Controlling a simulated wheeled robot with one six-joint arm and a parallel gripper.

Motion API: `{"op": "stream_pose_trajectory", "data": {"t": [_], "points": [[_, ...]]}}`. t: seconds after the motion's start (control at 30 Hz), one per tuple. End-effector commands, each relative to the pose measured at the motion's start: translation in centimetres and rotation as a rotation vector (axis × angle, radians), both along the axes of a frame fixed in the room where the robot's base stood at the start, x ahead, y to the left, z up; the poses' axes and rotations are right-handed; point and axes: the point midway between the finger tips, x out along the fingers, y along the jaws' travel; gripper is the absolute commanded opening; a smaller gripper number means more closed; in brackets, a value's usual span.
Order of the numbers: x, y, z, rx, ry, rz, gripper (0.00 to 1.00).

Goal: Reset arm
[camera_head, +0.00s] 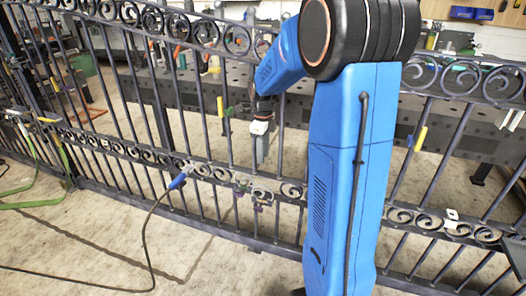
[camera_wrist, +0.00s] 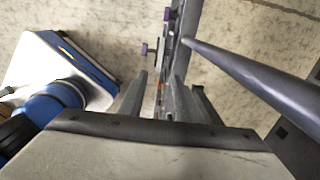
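My arm is blue and bends down over the dark metal gate (camera_head: 205,110). My gripper (camera_head: 262,160) hangs pointing down, just above the gate's lower scroll band (camera_head: 262,190). In the wrist view my gripper (camera_wrist: 158,85) shows two grey fingers with a gap between them. Nothing is clearly held in the gap. Small purple-ended parts (camera_wrist: 146,48) sit on the gate beyond the fingertips. My arm column hides part of the gate in the head view.
A blue-handled tool (camera_head: 178,181) with a black cable rests at the lower scroll band, left of my gripper. Green straps (camera_head: 50,190) lie at the left. A dark perforated table (camera_head: 470,135) stands behind the gate. Pale floor (camera_head: 100,250) is open in front, crossed by the cable.

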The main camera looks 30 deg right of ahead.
Motion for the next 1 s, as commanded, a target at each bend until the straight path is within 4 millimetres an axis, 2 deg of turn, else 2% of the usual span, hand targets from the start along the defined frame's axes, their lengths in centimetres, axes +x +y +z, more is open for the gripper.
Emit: {"op": "stream_pose_trajectory", "data": {"t": [0.2,0.77,0.87,1.0], "points": [[0.0,0.0,1.0,0.0,0.0,0.0,0.31],[-0.1,0.1,1.1,0.0,-0.001,0.007,0.31],[-0.6,0.6,1.7,-0.003,-0.01,0.055,0.31],[-2.7,2.5,3.4,-0.016,-0.039,0.232,0.31]]}}
